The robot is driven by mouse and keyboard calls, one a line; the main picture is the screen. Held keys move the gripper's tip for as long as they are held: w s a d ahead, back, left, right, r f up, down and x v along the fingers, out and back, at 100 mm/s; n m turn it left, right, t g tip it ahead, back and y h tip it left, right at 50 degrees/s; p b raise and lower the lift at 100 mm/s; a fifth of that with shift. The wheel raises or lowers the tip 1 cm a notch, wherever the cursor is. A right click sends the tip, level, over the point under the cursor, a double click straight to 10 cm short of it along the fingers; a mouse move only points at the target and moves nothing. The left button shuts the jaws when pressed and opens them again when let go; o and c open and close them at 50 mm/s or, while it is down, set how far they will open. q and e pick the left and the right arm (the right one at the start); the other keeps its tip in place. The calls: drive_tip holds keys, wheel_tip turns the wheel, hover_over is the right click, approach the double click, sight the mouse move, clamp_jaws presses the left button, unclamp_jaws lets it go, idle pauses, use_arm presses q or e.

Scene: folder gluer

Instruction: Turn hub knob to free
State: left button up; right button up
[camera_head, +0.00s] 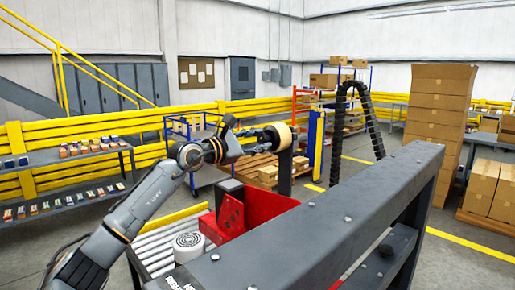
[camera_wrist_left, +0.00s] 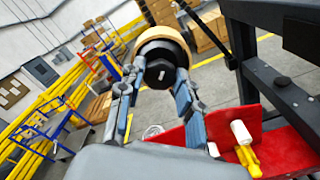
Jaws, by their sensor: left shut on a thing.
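The hub knob (camera_wrist_left: 160,70) is black with a small pale mark at its centre. It sits in the middle of a tan tape roll (camera_wrist_left: 166,40), which also shows in the head view (camera_head: 284,134) on a dark upright post. My left gripper (camera_head: 257,137) reaches the roll from the left. In the left wrist view its two blue-grey fingers (camera_wrist_left: 158,82) are closed on the knob from both sides. The knob's far side is hidden by the fingers and roll. My right gripper is in neither view.
A red housing (camera_head: 262,207) lies below the roll, with a white roller (camera_wrist_left: 241,132) and yellow lever (camera_wrist_left: 248,160) there. A long grey beam (camera_head: 325,220) crosses the right foreground. A roller conveyor (camera_head: 155,247) runs at lower left. A yellow rail (camera_head: 70,180) stands behind.

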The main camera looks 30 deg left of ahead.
use_arm(q)
drive_tip(key=m+b, duration=0.1)
drive_tip(key=m, duration=0.3)
drive_tip(key=shift+f+m+b, duration=0.1)
drive_tip(key=shift+m+b, duration=0.2)
drive_tip(key=shift+b, duration=0.1)
drive_tip(key=shift+m+b, duration=0.5)
drive_tip(key=shift+m, duration=1.8)
drive_tip(key=o, duration=1.2)
drive_tip(key=shift+c, duration=0.2)
drive_tip(key=v, duration=1.2)
